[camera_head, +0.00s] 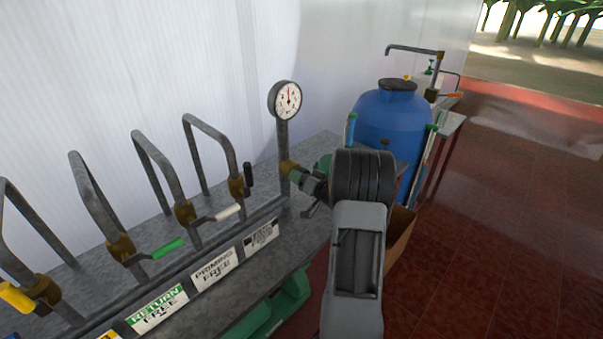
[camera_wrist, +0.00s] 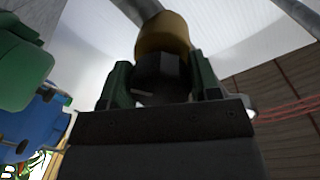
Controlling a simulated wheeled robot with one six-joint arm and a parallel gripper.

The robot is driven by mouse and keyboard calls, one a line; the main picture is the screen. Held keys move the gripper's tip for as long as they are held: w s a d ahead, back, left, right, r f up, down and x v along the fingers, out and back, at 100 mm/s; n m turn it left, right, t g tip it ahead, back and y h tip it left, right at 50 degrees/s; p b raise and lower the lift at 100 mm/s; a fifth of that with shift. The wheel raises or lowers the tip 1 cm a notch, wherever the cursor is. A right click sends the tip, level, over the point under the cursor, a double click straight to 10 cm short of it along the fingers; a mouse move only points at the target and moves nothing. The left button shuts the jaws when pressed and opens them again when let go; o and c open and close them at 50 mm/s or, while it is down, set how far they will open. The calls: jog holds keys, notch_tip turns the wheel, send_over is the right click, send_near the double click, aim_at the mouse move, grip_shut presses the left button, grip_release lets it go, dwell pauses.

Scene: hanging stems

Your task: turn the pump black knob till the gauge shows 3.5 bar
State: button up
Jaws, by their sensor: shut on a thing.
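The black knob (camera_wrist: 160,70) shows in the wrist view, just below a round brass fitting (camera_wrist: 163,32). My gripper (camera_head: 315,188) is shut on the knob, with one green finger on each side of it. In the head view the arm and gripper hide most of the knob, beside the brass fitting at the foot of the gauge pipe. The round white gauge (camera_head: 288,100) stands on this pipe.
Bent grey pipes (camera_head: 160,160) with yellow, green (camera_head: 165,248), white (camera_head: 228,212) and black levers line the grey bench (camera_head: 315,150) at left. A blue tank (camera_head: 395,125) stands behind my gripper. A cardboard box (camera_head: 401,235) is beside my arm. Red tiled floor is clear at right.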

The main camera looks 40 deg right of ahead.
jog(key=shift+m+p, duration=0.3)
jog(key=shift+m, duration=0.1)
jog(key=o, duration=0.9)
jog(key=s+d+b, duration=0.1)
jog(key=s+b, duration=0.1)
jog(key=s, duration=1.1)
jog(key=shift+s+d+r, duration=0.35)
